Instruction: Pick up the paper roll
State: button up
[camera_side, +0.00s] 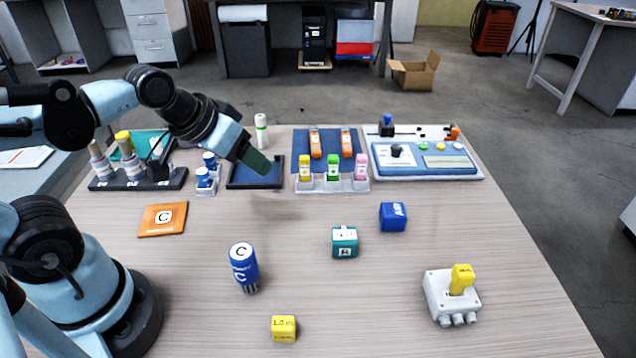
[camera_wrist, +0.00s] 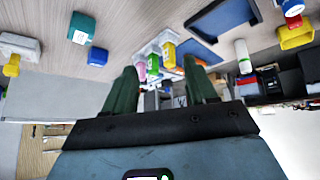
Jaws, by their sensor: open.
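A small white upright cylinder (camera_side: 261,131) with a green mark stands at the back of the table, left of centre. It looks the likeliest paper roll, but I cannot tell for sure. A white cylinder with a green mark also shows in the wrist view (camera_wrist: 243,57), right of the fingers. My gripper (camera_side: 258,163) is in the air above the table, near the dark blue tray and in front of the cylinder, apart from it. In the wrist view my gripper (camera_wrist: 163,82) has two green fingers spread wide, with nothing held between them.
The dark blue tray (camera_side: 240,184) lies near my gripper. A blue C-marked can (camera_side: 244,268) and several cubes stand forward. Much of the front table is bare.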

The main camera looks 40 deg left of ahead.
jog(key=w+a+n+h, duration=0.1)
jog(key=w+a+n, duration=0.3)
jog(key=n, duration=0.4)
jog(key=n+t+h, duration=0.1)
jog(key=n+t, duration=0.5)
jog(key=n, duration=1.9)
send_near(259, 116)
jog(key=x, duration=1)
jog(key=shift+w+f, duration=0.15)
jog(key=shift+w, duration=0.05)
jog(key=c, duration=1.1)
jog(key=shift+o, duration=0.2)
